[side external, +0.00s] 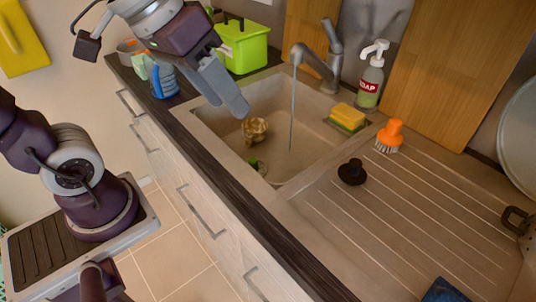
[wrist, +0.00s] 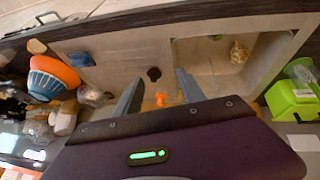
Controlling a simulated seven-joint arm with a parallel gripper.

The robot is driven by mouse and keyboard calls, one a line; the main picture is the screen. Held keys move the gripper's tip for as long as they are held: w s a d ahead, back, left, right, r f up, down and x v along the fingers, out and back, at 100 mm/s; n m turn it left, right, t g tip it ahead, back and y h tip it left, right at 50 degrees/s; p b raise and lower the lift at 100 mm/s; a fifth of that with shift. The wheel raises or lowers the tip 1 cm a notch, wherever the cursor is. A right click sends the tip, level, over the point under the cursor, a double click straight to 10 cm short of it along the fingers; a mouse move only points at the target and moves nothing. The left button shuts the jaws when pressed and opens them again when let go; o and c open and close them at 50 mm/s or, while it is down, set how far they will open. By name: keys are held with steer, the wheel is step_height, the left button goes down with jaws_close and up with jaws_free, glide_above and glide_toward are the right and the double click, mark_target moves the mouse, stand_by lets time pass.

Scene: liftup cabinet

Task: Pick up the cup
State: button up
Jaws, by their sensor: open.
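A tan, gold-patterned cup (side external: 254,130) sits inside the sink basin, towards its back left in the side view. It also shows in the wrist view (wrist: 239,52) at the upper right, near the end of the basin. My gripper (side external: 236,106) is above the left part of the basin, higher than the cup and apart from it. In the wrist view my gripper (wrist: 161,72) has its two grey fingers spread with nothing held between them. The cup lies to the right of the fingers there.
Water runs from the faucet (side external: 318,65) into the basin, right of the cup. A small green item (side external: 258,166) lies in the basin. A green bin (side external: 243,46), soap bottle (side external: 370,80), yellow sponge (side external: 347,116), orange brush (side external: 390,136) and black stopper (side external: 352,172) stand around it.

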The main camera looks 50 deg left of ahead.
steer(key=s+a+f+m+y, duration=0.1)
steer(key=s+a+f, duration=0.1)
steer(key=s+a, duration=0.3)
steer(key=shift+s+a+f+t+y, duration=0.3)
steer(key=shift+s+f+y, duration=0.1)
steer(key=shift+s, duration=0.6)
steer(key=shift+a, duration=0.1)
steer(key=shift+c, duration=0.9)
